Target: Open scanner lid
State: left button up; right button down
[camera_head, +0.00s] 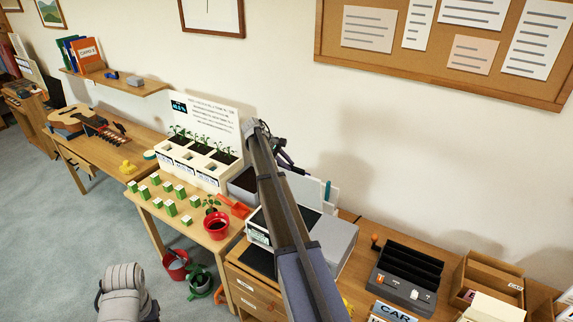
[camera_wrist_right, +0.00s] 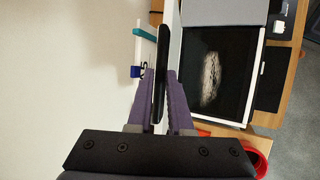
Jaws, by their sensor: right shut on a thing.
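The scanner (camera_head: 335,238) is a grey and white box on the wooden desk, partly hidden behind my right arm. Its dark glass bed (camera_wrist_right: 209,75) is uncovered in the right wrist view, with a pale streak across it. The scanner lid (camera_head: 304,188) is raised, a pale panel behind my arm; it shows nearly edge-on as a thin strip beside the glass in the wrist view (camera_wrist_right: 174,55). My right gripper (camera_wrist_right: 160,90) is shut on the lid's dark edge piece. In the head view this gripper (camera_head: 288,158) is small and partly hidden. My left gripper does not show.
A seedling planter (camera_head: 200,160) with a white back panel stands left of the scanner. A red pot (camera_head: 216,226) and several green-white boxes are on the desk further left. A black slotted box (camera_head: 405,275) stands at the right. The wall is close behind the desk.

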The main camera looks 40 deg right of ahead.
jog(key=shift+w+d+r, duration=0.2)
jog(key=shift+w+d, duration=0.1)
jog(key=shift+d, duration=0.3)
jog(key=c, duration=1)
grip_release()
jog(key=shift+s, duration=0.1)
jog(key=shift+o, duration=0.6)
jog(key=shift+a, duration=0.15)
jog(key=p+v, duration=0.6)
jog(key=v, duration=0.1)
jog(key=shift+a+r, duration=0.2)
